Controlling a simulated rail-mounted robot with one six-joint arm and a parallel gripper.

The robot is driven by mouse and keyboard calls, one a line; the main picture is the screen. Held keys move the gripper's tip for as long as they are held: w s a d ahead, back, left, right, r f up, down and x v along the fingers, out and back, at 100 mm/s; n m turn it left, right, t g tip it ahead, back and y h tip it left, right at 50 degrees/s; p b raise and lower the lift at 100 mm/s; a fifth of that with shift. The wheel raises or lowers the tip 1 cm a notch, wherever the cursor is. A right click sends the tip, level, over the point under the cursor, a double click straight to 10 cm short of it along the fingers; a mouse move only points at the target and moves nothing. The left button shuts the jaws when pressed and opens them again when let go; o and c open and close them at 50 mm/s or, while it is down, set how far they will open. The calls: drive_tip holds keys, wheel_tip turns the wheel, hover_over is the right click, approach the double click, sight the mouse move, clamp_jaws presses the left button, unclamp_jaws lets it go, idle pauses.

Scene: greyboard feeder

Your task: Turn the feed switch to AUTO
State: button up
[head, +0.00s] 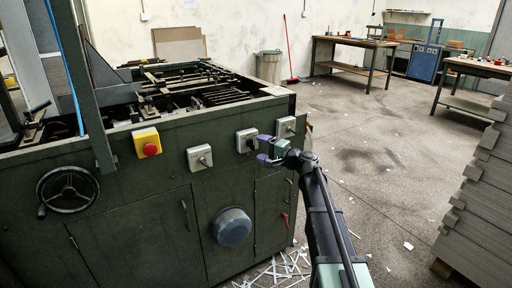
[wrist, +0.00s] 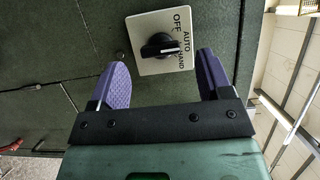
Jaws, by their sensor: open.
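The feed switch, a pale square plate (wrist: 148,24) with a black knob (wrist: 161,47), is on the green machine front in the wrist view. It is marked OFF, AUTO and HAND, turned sideways in this view. The knob's grip lies roughly across the picture; which mark it points to is unclear. My gripper (wrist: 163,65) is open, with one purple finger to each side of the knob in the picture and clear gaps between. In the head view my gripper (head: 264,148) is just right of the middle switch plate (head: 246,140), apparently facing it.
Similar switch plates stand to the left (head: 200,157) and right (head: 286,127). A red stop button (head: 150,149) on yellow, a handwheel (head: 68,189) and a round grey cover (head: 232,227) are on the machine front. A grey board stack (head: 478,200) stands at right; floor between is mostly free.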

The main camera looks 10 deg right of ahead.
drive_tip(key=v, duration=0.7)
drive_tip(key=shift+s+d, duration=0.15)
drive_tip(key=shift+s, duration=0.05)
drive_tip(key=s+a+f+n+g+h, duration=0.45)
drive_tip(key=s+f+g, duration=0.35)
drive_tip(key=s+f, duration=0.45)
drive_tip(key=s+a+f+n+g+h, duration=0.1)
drive_tip(key=s+f+n+g+h, duration=0.2)
drive_tip(key=s, duration=0.6)
drive_tip(key=s+f+n+g+h, duration=0.2)
drive_tip(key=s+h, duration=0.3)
drive_tip(key=s, duration=0.3)
wheel_tip(320, 180, up, 25)
drive_tip(key=a+p, duration=0.2)
drive_tip(key=p, duration=2.3)
drive_tip(key=shift+w, duration=0.15)
